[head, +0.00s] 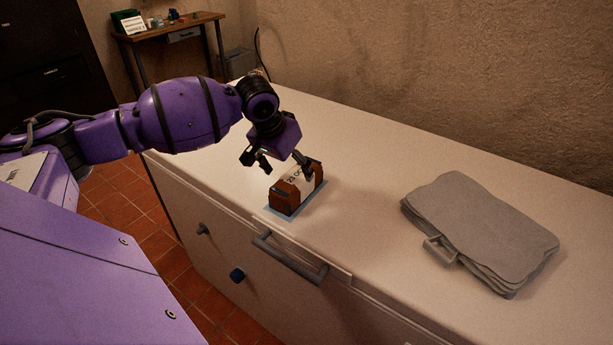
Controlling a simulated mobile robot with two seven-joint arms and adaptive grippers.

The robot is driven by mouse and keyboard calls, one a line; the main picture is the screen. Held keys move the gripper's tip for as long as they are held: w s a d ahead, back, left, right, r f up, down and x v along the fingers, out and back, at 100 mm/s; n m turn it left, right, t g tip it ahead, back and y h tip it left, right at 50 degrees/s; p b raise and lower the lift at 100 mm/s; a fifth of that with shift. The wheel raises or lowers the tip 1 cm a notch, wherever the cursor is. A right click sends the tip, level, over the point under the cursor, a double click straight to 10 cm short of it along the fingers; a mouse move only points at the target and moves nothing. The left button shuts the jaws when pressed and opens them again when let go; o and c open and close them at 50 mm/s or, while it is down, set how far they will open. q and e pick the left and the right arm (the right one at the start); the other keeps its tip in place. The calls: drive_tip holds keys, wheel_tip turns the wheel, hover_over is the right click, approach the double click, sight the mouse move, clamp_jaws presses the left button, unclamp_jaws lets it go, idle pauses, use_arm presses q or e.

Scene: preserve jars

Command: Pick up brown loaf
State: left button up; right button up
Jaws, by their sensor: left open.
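The brown loaf (283,198) sits on a thin blue-grey mat (314,197) near the front edge of the white counter. It is a brown block with a pale label across its middle that bears dark print. My left gripper (280,168) is open and hangs just above and behind the loaf, fingers pointing down. Its right finger overlaps the loaf's far top part in the picture; I cannot tell whether it touches. The left finger is apart from the loaf, to its upper left. My right gripper is not in view.
A grey folded stack with a handle (480,230) lies on the counter (375,190) to the right. Counter between it and the loaf is clear. A drawer handle (290,258) juts out at the front. A wooden table (170,32) with small items stands far back.

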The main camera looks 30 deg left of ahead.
sight(293, 178)
use_arm(q)
drive_tip(key=f, duration=0.3)
drive_tip(key=shift+w+d+f, duration=0.1)
drive_tip(key=shift+d+f, duration=0.05)
drive_tip(key=shift+d, duration=0.1)
drive_tip(key=x, duration=0.3)
drive_tip(key=shift+w, duration=0.15)
drive_tip(key=shift+w+f, duration=0.2)
drive_tip(key=shift+c, duration=1.3)
drive_tip(key=c, duration=1.1)
drive_tip(key=shift+c, duration=1.1)
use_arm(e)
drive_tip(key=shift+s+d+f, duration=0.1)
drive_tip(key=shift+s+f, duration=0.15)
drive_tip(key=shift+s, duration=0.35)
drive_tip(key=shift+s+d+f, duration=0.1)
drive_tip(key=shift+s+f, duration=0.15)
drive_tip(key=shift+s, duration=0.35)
